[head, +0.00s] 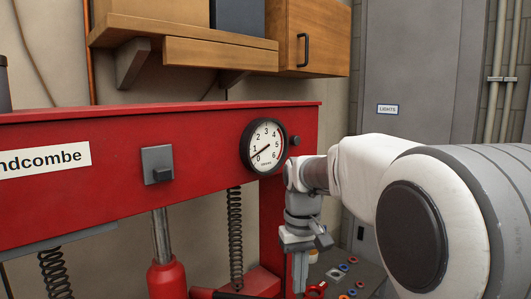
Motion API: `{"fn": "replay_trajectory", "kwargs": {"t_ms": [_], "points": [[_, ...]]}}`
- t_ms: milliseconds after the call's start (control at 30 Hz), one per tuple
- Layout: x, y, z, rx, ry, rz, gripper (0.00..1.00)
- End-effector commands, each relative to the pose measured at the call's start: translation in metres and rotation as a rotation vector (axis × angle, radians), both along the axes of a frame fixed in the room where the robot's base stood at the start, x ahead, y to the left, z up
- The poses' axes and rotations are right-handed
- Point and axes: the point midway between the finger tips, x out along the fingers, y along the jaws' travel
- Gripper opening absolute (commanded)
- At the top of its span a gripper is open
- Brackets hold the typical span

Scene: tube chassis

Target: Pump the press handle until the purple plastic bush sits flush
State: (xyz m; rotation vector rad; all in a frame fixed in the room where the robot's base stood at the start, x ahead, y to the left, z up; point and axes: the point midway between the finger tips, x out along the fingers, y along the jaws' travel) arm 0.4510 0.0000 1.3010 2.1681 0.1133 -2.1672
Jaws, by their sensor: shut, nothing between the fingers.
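The red press frame (210,130) spans the left and middle of the head view. A red bottle jack (167,279) with a steel ram hangs under its beam, cut off by the lower edge. A red and black bar (228,294), which looks like the press handle, shows at the bottom edge, mostly out of view. My gripper (300,285) points down, shut and empty, to the right of the bar and in front of the right upright. I cannot make out contact with the bar. I cannot see the purple bush or its seat.
A round pressure gauge (264,147) on the beam has its needle at the low end. Coil springs (235,238) hang below the beam. Several small coloured rings (344,267) lie on a grey surface right of my gripper. A wooden shelf (190,35) and cabinet (315,35) are above.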

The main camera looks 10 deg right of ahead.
Motion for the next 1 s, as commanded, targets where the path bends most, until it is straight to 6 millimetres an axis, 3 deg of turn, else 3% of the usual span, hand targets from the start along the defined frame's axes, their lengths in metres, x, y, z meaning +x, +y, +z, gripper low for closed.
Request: {"fn": "replay_trajectory", "kwargs": {"t_ms": [467,1000], "points": [[0.000,0.000,-0.003,0.000,0.000,0.000,0.00],[0.000,0.000,-0.034,0.000,0.001,0.000,0.00]]}}
